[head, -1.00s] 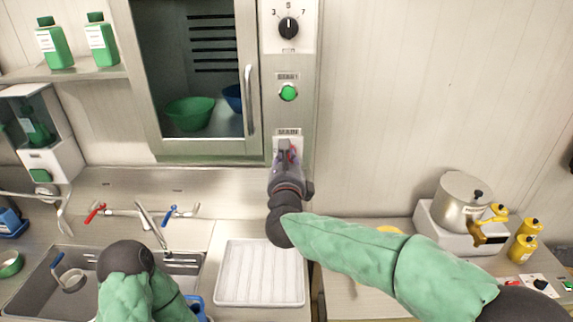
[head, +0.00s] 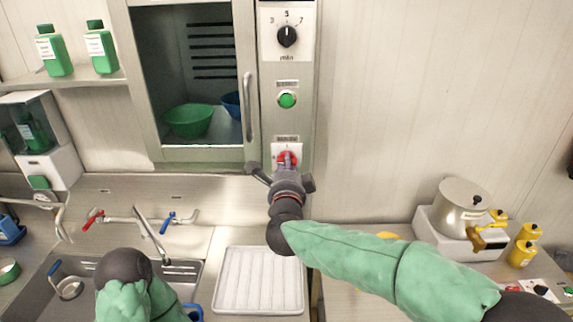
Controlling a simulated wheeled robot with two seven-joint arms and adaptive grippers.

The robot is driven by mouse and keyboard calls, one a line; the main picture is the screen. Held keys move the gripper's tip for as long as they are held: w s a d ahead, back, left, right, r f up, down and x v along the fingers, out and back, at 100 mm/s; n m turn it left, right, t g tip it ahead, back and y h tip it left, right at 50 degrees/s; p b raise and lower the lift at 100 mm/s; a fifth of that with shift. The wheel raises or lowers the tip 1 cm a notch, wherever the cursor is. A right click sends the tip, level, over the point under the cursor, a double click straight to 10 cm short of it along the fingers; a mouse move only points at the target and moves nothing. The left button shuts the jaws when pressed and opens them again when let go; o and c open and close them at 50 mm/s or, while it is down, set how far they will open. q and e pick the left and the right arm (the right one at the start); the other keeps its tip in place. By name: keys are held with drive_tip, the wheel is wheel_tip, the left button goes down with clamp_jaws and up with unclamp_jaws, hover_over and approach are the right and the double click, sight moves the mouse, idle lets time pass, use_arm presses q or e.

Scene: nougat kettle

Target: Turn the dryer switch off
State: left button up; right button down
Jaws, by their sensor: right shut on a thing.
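The dryer is a steel cabinet with a glass door and a control column on its right side. Its main switch (head: 281,158) is a red rotary knob on a white plate, low on that column. My right gripper (head: 287,163) reaches up from below and is shut on the knob. The fingers cover part of the knob, so I cannot tell its exact setting. My left arm shows at the lower left over the sink, and its gripper is not visible.
Above the switch are a green start button (head: 287,99) and a black timer dial (head: 287,36). The door handle (head: 248,105) stands out just to the left. A white tray (head: 259,280) lies below, and a metal pot (head: 463,205) stands at the right.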

drive_tip(key=shift+n, duration=0.6)
drive_tip(key=c, duration=1.1)
unclamp_jaws()
drive_tip(key=s, duration=1.2)
